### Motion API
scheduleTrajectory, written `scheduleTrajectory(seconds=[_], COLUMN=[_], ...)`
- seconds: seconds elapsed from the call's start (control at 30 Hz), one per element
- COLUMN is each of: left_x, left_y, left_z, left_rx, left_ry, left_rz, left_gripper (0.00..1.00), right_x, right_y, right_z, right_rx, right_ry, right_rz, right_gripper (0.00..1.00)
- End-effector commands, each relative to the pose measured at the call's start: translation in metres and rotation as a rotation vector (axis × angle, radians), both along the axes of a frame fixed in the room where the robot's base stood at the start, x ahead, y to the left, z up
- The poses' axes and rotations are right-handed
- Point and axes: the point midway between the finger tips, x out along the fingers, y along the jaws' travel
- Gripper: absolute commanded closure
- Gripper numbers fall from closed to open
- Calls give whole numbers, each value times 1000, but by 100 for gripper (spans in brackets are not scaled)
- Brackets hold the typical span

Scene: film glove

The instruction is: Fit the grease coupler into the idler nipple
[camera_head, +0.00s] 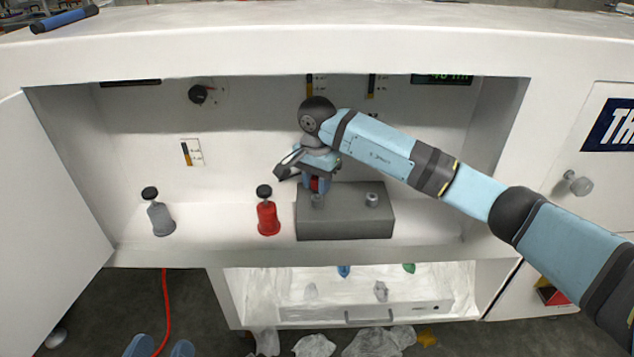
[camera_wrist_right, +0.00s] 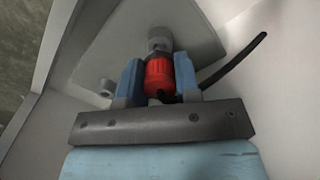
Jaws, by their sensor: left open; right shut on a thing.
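The red grease coupler (camera_head: 315,184) is held in my right gripper (camera_head: 318,182), which is shut on it. In the right wrist view the coupler (camera_wrist_right: 157,76) sits between the blue fingers. A grey block (camera_head: 345,226) in the open cabinet bears two short nipples, a left one (camera_head: 317,201) and a right one (camera_head: 371,200). The coupler is upright, just over the left nipple; whether they touch or are joined I cannot tell. I cannot tell which is the idler nipple. My left gripper (camera_head: 161,347) shows only its blue fingertips at the bottom edge, apart and empty.
A red grease bottle-like item (camera_head: 268,217) and a grey one (camera_head: 160,218), both with black knobs, stand left of the block. Cabinet doors flank the opening. A red hose (camera_head: 166,300) hangs at the lower left. A tray with plastic sheeting lies below.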

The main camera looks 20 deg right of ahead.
Motion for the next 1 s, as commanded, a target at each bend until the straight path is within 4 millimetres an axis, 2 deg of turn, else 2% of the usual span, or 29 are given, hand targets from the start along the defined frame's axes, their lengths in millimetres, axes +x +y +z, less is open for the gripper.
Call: scheduleTrajectory(seconds=[0.6,0.93,1.0], left_x=[0,0,0], left_y=[0,0,0], left_z=[15,15,15], left_rx=[1,1,1], left_ry=[-1,-1,-1], left_rz=[-1,-1,-1], left_gripper=[39,39,39], right_x=[0,0,0], right_y=[0,0,0], right_z=[26,28,28], right_rx=[0,1,0], right_ry=[0,1,0], right_rz=[0,0,0], right_gripper=[93,93,96])
